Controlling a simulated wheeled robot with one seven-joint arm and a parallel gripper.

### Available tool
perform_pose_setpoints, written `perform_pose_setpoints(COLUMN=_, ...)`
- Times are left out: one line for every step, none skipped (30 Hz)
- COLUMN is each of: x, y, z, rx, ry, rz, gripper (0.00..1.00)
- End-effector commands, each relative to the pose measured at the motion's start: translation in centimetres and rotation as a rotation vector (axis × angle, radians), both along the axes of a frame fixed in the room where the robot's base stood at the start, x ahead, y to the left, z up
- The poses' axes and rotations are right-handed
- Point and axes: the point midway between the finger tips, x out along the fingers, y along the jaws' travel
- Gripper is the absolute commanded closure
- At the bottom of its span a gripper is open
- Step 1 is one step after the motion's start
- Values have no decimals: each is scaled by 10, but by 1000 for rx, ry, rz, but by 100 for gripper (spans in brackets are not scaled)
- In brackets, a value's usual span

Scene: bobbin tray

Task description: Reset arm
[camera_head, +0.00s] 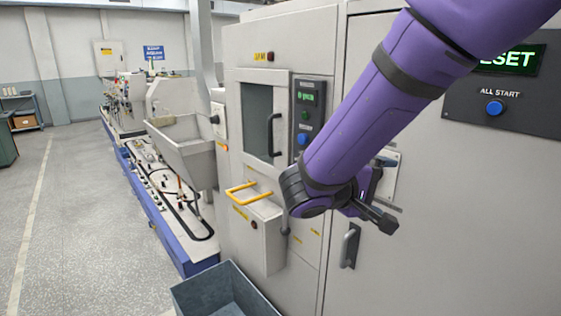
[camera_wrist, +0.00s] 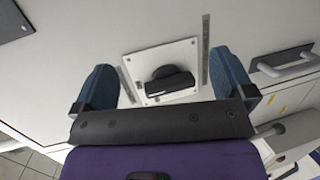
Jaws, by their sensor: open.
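My purple arm reaches down across the machine front in the head view. My gripper (camera_head: 376,206) is at its lower end, close to the grey cabinet front, and partly hidden by the arm's wrist. In the wrist view my gripper (camera_wrist: 163,68) has its two blue-padded fingers wide apart, with nothing between them. Beyond the fingers, a white square plate with a black rotary handle (camera_wrist: 170,83) is fixed to the panel. The plate (camera_head: 388,176) shows partly behind my gripper in the head view. I cannot tell whether the gripper touches anything.
The machine has a windowed door (camera_head: 257,118), a button panel (camera_head: 308,112), a yellow-handled box (camera_head: 262,228) and a door handle (camera_head: 350,246). An "ALL START" panel (camera_head: 520,112) is at upper right. A blue-grey bin (camera_head: 195,292) stands below. Floor at left (camera_head: 75,210) is clear.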

Motion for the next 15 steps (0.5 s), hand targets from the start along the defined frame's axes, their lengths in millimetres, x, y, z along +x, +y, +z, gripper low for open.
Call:
perform_pose_setpoints(x=-9, y=-17, z=6, rx=54, ry=24, rz=-48, gripper=0)
perform_pose_setpoints(x=-15, y=-24, z=7, rx=85, ry=42, rz=-72, gripper=0)
perform_pose_setpoints(x=-23, y=-34, z=9, rx=127, ry=65, rz=-103, gripper=0)
perform_pose_setpoints(x=-29, y=-41, z=10, rx=160, ry=80, rz=-124, gripper=0)
perform_pose_setpoints(x=-35, y=-47, z=11, rx=193, ry=96, rz=-143, gripper=0)
perform_pose_setpoints(x=-43, y=-55, z=12, rx=239, ry=115, rz=-168, gripper=0)
perform_pose_setpoints(x=-49, y=-60, z=13, rx=273, ry=127, rz=-185, gripper=0)
perform_pose_setpoints(x=-55, y=-66, z=14, rx=309, ry=139, rz=-201, gripper=0)
perform_pose_setpoints(x=-64, y=-72, z=15, rx=357, ry=153, rz=-221, gripper=0)
perform_pose_setpoints(x=-70, y=-76, z=15, rx=393, ry=163, rz=-233, gripper=0)
perform_pose_setpoints(x=-76, y=-79, z=16, rx=431, ry=172, rz=-244, gripper=0)
perform_pose_setpoints(x=-84, y=-84, z=17, rx=480, ry=180, rz=-257, gripper=0)
perform_pose_setpoints(x=-90, y=-87, z=18, rx=518, ry=185, rz=-267, gripper=0)
perform_pose_setpoints(x=-96, y=-89, z=18, rx=555, ry=191, rz=-273, gripper=0)
perform_pose_setpoints(x=-104, y=-92, z=19, rx=605, ry=195, rz=-281, gripper=0)
